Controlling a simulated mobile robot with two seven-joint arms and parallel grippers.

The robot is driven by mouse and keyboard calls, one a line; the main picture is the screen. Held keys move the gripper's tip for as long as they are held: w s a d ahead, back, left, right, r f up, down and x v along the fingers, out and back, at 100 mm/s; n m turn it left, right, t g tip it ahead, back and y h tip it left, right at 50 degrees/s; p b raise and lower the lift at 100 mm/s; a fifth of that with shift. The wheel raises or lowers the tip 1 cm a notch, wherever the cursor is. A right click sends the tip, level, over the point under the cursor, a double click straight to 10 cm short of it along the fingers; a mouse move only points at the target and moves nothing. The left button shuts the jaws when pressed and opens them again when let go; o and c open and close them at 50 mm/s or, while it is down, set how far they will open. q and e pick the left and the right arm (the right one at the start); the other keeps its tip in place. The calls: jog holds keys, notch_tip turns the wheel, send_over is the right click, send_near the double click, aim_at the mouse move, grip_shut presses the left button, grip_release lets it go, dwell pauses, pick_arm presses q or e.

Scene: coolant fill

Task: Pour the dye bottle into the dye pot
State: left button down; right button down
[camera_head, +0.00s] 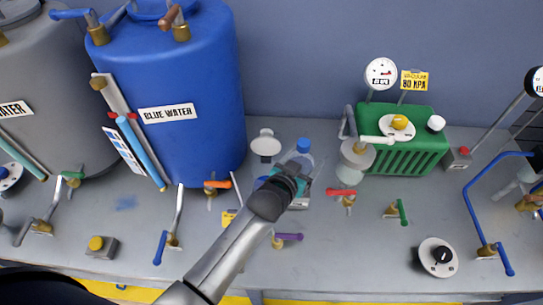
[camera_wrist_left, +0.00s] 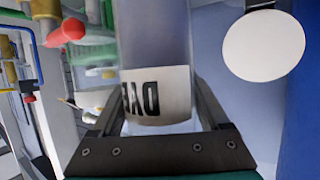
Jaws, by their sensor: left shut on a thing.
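My left gripper (camera_head: 291,178) comes in from lower left in the head view and is shut on the dye bottle (camera_head: 302,152), a clear bottle with a blue cap. The gripper hides part of the bottle in the head view. I cannot tell whether its base touches the bench. No vessel is legibly marked as the dye pot. A round white-topped item (camera_head: 265,145) is left of the bottle. My right gripper is not in view.
The blue water tank (camera_head: 205,90) stands left and a grey tank (camera_head: 45,90) farther left. A green pump (camera_head: 415,145) and a clear vessel (camera_head: 352,168) are to the right. Several valves with coloured handles line the bench (camera_head: 330,260). A wall closes the back.

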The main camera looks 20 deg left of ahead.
pick_arm(q)
jog(key=shift+w, duration=0.1)
jog(key=shift+r, duration=0.15)
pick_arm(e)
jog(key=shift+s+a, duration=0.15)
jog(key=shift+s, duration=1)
pick_arm(q)
jog(key=shift+h, duration=0.3)
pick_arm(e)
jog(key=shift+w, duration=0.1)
